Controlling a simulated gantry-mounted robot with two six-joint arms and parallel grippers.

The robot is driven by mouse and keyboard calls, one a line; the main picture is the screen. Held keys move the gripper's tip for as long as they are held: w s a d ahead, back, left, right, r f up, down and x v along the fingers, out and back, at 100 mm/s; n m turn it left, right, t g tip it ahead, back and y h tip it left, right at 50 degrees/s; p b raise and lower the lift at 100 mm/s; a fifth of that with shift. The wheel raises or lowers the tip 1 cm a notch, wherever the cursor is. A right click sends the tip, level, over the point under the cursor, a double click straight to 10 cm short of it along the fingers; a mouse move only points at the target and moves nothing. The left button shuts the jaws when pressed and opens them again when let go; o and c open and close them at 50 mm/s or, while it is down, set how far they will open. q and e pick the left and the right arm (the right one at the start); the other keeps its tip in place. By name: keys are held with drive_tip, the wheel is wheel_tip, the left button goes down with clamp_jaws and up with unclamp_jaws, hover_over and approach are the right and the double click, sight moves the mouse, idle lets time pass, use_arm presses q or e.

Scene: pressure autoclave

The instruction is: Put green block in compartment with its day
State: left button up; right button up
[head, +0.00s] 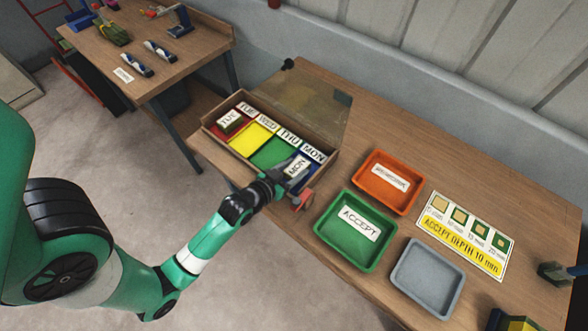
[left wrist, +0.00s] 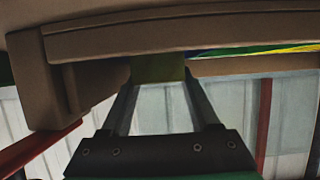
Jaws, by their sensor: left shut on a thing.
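An open wooden box (head: 212,131) stands at the table's left end, with red, yellow, green and blue compartments behind which are the labels TUE, WED, THU and MON. A block labelled TUE (head: 230,120) lies in the red compartment. My left gripper (head: 280,178) is at the box's front right, shut on a block labelled MON (head: 297,166), over the blue compartment (head: 303,182). In the left wrist view the held block (left wrist: 157,67) looks olive green between the fingers, beside the box wall. Whether it touches the compartment floor is hidden. My right gripper is not seen.
The transparent lid (head: 300,100) is raised behind the box. A red latch (head: 303,200) sits at its front right corner. Orange (head: 372,192), green (head: 333,236) and grey (head: 428,275) trays stand to the right, by a depth chart (head: 468,234).

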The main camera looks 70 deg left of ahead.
use_arm(q)
drive_tip(key=shift+f, duration=0.1)
drive_tip(key=o, duration=1.4)
drive_tip(key=shift+s+d+r, duration=0.2)
drive_tip(key=shift+r, duration=0.1)
drive_tip(key=p+v, duration=0.2)
drive_tip(key=v, duration=0.9)
drive_tip(key=shift+s, duration=0.2)
